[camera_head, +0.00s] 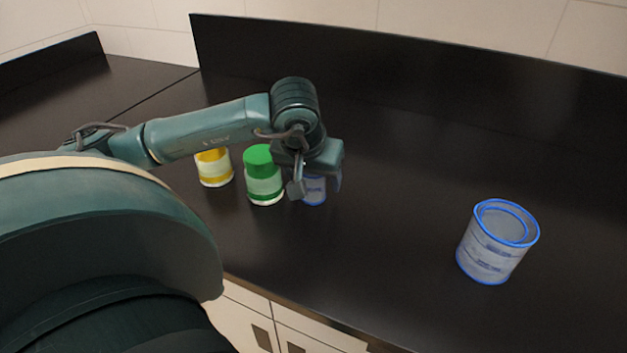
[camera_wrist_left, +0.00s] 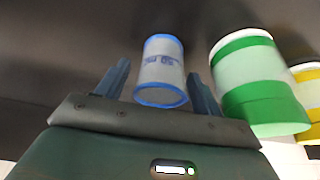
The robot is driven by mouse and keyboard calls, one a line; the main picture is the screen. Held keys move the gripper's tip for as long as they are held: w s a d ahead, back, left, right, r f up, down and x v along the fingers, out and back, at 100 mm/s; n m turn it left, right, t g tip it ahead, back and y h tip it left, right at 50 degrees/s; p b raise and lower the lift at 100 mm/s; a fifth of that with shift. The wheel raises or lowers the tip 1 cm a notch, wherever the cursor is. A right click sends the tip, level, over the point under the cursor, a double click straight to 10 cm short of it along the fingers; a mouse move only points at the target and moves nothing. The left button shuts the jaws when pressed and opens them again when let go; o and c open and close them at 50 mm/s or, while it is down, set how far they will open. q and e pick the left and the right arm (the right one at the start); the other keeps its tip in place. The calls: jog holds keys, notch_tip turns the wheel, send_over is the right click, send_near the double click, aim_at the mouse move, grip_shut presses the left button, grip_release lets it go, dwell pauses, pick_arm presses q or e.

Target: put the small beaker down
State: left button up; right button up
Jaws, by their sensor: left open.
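The small beaker (camera_head: 314,191), clear with blue rims, stands upright on the dark counter, partly hidden by my left gripper in the head view. My left gripper (camera_head: 317,186) is open around it, one finger on each side. In the left wrist view the small beaker (camera_wrist_left: 160,72) lies between the spread fingers of the gripper (camera_wrist_left: 157,82), with a gap visible on both sides. My right gripper is in neither view.
A green-capped container (camera_head: 263,176) stands close to the left of the small beaker, and a yellow one (camera_head: 214,168) is further left. A larger blue-rimmed beaker (camera_head: 492,250) stands at the right. The counter (camera_head: 400,210) between is clear, with a raised back panel (camera_head: 420,75) behind.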

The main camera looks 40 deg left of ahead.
pick_arm(q)
jog(key=shift+c, duration=0.5)
